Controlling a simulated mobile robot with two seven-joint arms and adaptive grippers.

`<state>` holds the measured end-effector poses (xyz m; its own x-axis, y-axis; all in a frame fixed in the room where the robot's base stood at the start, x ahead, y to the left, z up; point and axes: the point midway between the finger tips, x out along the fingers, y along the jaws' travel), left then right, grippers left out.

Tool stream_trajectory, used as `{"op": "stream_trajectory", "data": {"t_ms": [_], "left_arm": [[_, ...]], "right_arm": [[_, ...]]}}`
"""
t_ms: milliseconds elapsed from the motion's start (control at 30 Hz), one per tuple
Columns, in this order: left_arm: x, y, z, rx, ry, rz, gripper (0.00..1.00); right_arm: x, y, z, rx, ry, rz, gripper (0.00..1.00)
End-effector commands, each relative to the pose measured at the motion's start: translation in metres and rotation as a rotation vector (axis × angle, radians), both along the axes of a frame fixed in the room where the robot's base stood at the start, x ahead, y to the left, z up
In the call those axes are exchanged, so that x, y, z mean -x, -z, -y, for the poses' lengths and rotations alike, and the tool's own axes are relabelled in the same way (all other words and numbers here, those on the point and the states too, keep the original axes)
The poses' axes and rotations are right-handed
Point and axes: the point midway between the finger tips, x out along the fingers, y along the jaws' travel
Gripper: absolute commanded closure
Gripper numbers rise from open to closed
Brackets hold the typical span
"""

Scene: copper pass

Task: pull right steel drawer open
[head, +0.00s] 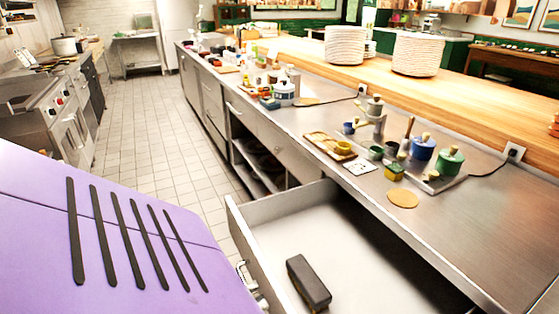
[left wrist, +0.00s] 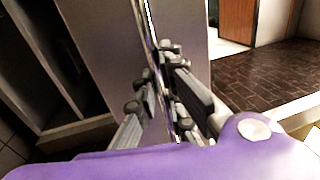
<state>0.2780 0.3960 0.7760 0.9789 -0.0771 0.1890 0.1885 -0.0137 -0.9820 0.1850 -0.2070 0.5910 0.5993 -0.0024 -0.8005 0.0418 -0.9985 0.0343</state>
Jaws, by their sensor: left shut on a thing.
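The right steel drawer (head: 290,210) stands pulled out from under the steel counter, and its white inside floor shows in the head view. My left gripper (head: 252,284) is at the drawer's front, mostly hidden by my purple arm. In the left wrist view its dark fingers (left wrist: 163,92) are closed around a narrow bright upright bar, the drawer's handle, against the steel front (left wrist: 190,40). My right gripper is not in view.
A dark oblong block (head: 308,283) lies in the drawer. The steel counter (head: 460,215) above holds several pots, a wooden tray (head: 330,145) and a round tan mat (head: 403,198). Plate stacks (head: 417,54) stand on the wooden shelf. The tiled aisle (head: 150,130) is clear.

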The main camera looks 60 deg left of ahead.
Motion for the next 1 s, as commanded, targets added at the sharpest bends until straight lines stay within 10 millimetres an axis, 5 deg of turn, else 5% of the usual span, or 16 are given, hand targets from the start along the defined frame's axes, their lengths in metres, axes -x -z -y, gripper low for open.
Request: {"op": "stream_trajectory", "data": {"t_ms": [333,867,900,1000], "left_arm": [[0.049,0.001,-0.004,0.001,-0.002,-0.003,1.00],[0.057,0.001,-0.005,0.000,-0.001,-0.001,1.00],[0.057,0.001,-0.005,0.000,-0.001,-0.001,0.87],[0.057,0.000,-0.005,0.000,-0.001,0.000,0.82]], "right_arm": [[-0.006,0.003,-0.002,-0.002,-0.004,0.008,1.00],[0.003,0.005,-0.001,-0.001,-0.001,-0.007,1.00],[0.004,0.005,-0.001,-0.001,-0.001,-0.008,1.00],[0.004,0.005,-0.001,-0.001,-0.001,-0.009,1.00]]}}
